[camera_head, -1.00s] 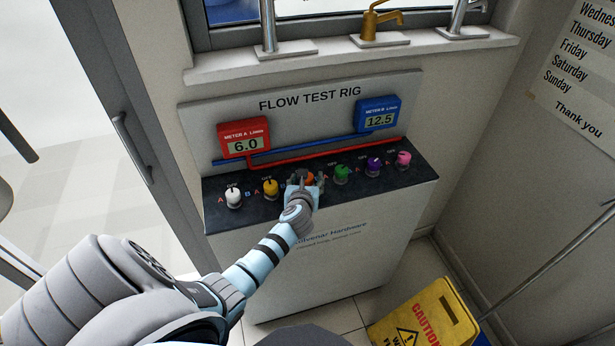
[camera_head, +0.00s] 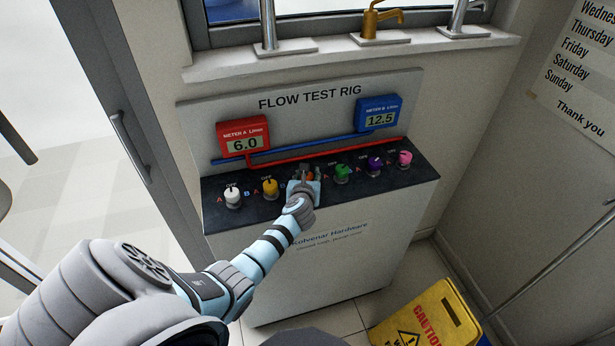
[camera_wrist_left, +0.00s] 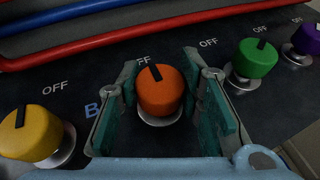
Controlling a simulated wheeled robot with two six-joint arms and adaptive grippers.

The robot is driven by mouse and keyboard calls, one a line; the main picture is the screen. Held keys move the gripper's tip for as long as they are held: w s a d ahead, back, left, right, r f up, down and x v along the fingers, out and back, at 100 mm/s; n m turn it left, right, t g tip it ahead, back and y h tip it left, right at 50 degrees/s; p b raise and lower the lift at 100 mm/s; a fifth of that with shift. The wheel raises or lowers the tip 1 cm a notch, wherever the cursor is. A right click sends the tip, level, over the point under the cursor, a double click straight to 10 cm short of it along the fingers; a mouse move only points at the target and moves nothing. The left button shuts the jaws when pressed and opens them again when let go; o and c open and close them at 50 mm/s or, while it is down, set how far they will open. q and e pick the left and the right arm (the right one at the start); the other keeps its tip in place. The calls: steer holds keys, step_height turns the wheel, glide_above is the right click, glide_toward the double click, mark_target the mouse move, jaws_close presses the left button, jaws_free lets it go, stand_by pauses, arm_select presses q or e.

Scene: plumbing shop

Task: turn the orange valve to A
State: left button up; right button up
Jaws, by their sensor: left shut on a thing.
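The orange valve (camera_wrist_left: 161,92) is a round knob on the dark top of the flow test rig, in the middle of a row of knobs. Its black pointer mark points up and slightly left, close to a partly hidden OFF label. My left gripper (camera_head: 309,175) reaches down over it, with one teal-padded finger on each side of the knob in the wrist view (camera_wrist_left: 165,105). It is shut on the orange valve. The fingers hide the A and B labels of this valve. My right gripper is not in view.
A yellow valve (camera_head: 270,187) is close on the left and a green valve (camera_head: 342,173) on the right. Red meter A (camera_head: 243,138) reads 6.0 and blue meter B (camera_head: 379,114) reads 12.5. Pipes run behind the knobs. A yellow caution sign (camera_head: 430,318) stands on the floor.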

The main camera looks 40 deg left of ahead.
arm_select(q)
steer(key=shift+f+n+y, duration=0.1)
steer(key=shift+n+y, duration=0.2)
steer(key=n+g+y+b, duration=0.2)
steer(key=shift+f+n, duration=0.1)
steer(key=shift+n, duration=0.2)
steer(key=n+g+y+b, duration=0.1)
steer(key=g+b, duration=0.1)
steer(key=b, duration=0.1)
steer(key=n+g+y+b, duration=0.1)
steer(key=n+g+b, duration=0.1)
steer(key=b, duration=0.1)
steer(key=n+g+y+b, duration=0.1)
steer(key=n+g+b, duration=0.1)
steer(key=b, duration=0.1)
steer(key=shift+f, duration=0.4)
steer(key=n+g+b, duration=0.3)
steer(key=b, duration=0.7)
steer(key=shift+r+y+b, duration=0.2)
steer(key=shift+y+b, duration=0.1)
steer(key=shift+b, duration=0.05)
steer(key=shift+s+r+n+g+b, duration=0.1)
steer(key=shift+r+n+g+b, duration=0.1)
steer(key=shift+n+g+b, duration=0.35)
steer(key=shift+r, duration=0.1)
steer(key=o, duration=1.2)
